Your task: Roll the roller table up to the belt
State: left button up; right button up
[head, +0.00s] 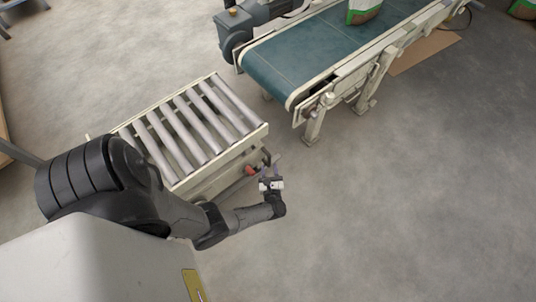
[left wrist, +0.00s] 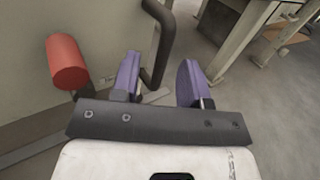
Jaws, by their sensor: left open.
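The roller table (head: 263,131), a cream frame with several grey rollers, stands left of the belt conveyor (head: 322,42), with a gap of floor between them. The conveyor has a green belt and cream legs. My left gripper (head: 273,168) is beside the roller table's near right side. In the left wrist view its two purple fingers (left wrist: 160,82) are apart, and a black bar handle (left wrist: 160,48) shows between and beyond them. I cannot tell whether they touch it. A red cylindrical grip (left wrist: 67,62) is left of the fingers. My right gripper is not in view.
A green and white bag (head: 363,10) sits on the belt, and another (head: 523,9) is at the top right. A cardboard sheet (head: 422,52) lies on the floor beside the conveyor. The floor at the right is clear.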

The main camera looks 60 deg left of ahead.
aim_at(269, 160)
pick_arm(q)
jog(key=x, duration=0.3)
jog(key=shift+w+a+f+b, duration=0.15)
jog(key=shift+w+b, duration=0.25)
jog(key=shift+w, duration=0.05)
jog(key=shift+x, duration=0.85)
jog(key=shift+s, duration=0.15)
jog(key=shift+c, duration=0.5)
grip_shut()
